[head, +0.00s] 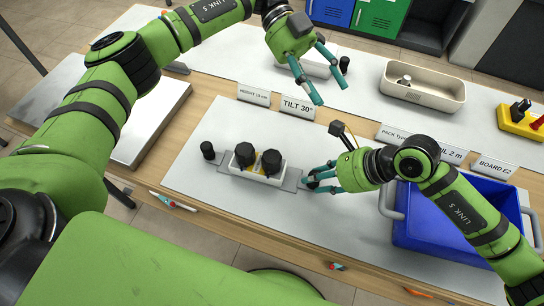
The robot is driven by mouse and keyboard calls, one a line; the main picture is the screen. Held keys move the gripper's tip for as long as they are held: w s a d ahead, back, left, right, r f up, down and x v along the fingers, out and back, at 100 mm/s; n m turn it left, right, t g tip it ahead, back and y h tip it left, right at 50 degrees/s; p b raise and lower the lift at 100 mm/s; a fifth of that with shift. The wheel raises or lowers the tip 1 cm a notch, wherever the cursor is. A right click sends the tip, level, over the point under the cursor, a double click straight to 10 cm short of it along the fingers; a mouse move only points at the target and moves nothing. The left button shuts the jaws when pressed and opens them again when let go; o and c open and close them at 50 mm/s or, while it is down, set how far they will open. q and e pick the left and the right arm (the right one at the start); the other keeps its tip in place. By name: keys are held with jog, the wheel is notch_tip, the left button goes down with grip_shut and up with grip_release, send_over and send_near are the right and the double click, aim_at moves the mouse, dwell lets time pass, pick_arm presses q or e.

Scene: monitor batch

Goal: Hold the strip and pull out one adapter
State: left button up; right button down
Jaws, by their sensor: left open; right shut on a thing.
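The white strip (239,170) lies on a grey base plate (289,181) on the near side of the table. Two black adapters, a left one (245,153) and a right one (271,161), stand upright in it. My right gripper (311,181) is low at the right end of the base plate. It is shut on a small dark piece there; its fingers partly hide the piece, and I cannot tell whether it is part of the strip. My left gripper (320,77) is open and empty, well above the table, up and to the right of the strip.
A black cylinder (207,150) stands left of the strip. A blue crate (437,241) is at the right, below my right arm. Behind are label cards, such as the tilt card (298,106), and a cream tray (424,84). The white mat in front of the strip is clear.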

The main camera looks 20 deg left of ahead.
aim_at(273, 154)
pick_arm(q)
jog(key=shift+s+a+f+m+t+y, duration=0.25)
jog(key=shift+s+a+f+m+y, duration=0.3)
jog(key=shift+s+a+f+y, duration=1.4)
jog(key=shift+s+a+f+m+t+y, duration=0.25)
jog(key=shift+s+f+m+y, duration=0.35)
jog(key=shift+f+y, duration=1.65)
jog(key=shift+s+a+f+m+t+y, duration=0.45)
jog(key=shift+s+a+f+y, duration=0.6)
jog(key=shift+f, duration=2.15)
jog(key=shift+s, duration=0.15)
jog(key=shift+d, duration=0.1)
jog(key=c, duration=0.9)
